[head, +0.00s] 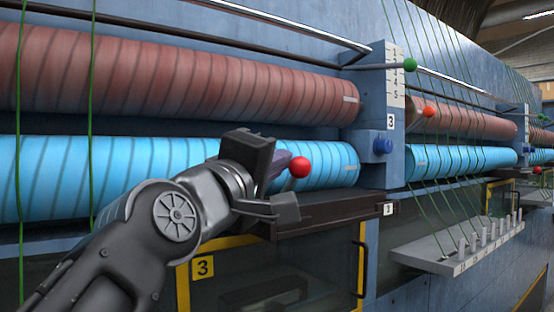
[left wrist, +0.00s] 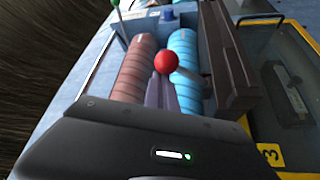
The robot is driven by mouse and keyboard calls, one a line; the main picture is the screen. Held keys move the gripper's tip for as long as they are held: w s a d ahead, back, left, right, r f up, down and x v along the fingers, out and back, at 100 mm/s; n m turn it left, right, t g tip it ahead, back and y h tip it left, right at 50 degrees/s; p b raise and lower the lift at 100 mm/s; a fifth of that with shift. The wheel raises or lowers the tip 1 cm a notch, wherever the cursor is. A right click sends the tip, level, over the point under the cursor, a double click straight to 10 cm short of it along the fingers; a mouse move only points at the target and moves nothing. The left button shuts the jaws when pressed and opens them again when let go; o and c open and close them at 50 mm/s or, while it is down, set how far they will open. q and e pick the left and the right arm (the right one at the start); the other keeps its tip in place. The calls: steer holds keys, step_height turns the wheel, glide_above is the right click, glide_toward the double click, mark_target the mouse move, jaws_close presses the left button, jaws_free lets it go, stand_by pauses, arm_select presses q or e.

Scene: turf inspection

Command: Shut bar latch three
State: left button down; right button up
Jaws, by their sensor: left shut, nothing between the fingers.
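Station three has a dark bar (head: 335,213) along the front of the blue roller, above a yellow-framed door marked 3 (head: 203,267). A red ball knob (head: 298,167) stands out in front of the blue roller. In the left wrist view the knob (left wrist: 166,62) sits at the end of a short grey rod (left wrist: 194,73) that runs toward the dark bar (left wrist: 228,62). My left gripper (head: 282,164) is shut and empty, its fingertips right beside the knob. I cannot tell if they touch it. My right gripper is not in view.
A blue roller (head: 110,165) and a red-brown roller (head: 180,75) lie behind my left arm. A green-knobbed lever (head: 410,65) and an orange knob (head: 428,112) stand by the post. A grey peg shelf (head: 430,247) juts out at right. Green strands hang down.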

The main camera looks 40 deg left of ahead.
arm_select(q)
steer(key=shift+d+f+b, duration=0.15)
steer(key=shift+f+b, duration=0.05)
steer(key=shift+b, duration=0.15)
steer(key=shift+m, duration=0.3)
steer(key=shift+s+d+f+m+t+h+b, duration=0.1)
steer(key=shift+d+f+m+t+h+b, duration=0.25)
steer(key=shift+b, duration=0.65)
steer(key=d+f+m+t+h+b, duration=0.1)
steer(key=m+b, duration=0.2)
steer(key=b, duration=0.1)
steer(key=f+m+t+h+b, duration=0.1)
steer(key=f+m+h+b, duration=0.1)
steer(key=b, duration=0.3)
steer(key=d+f+m+t+h+b, duration=0.1)
steer(key=m+b, duration=0.3)
steer(key=b, duration=0.1)
steer(key=shift+s+d+f+m, duration=0.25)
steer(key=shift+s+d, duration=0.1)
steer(key=shift+s, duration=0.05)
steer(key=shift+r, duration=0.1)
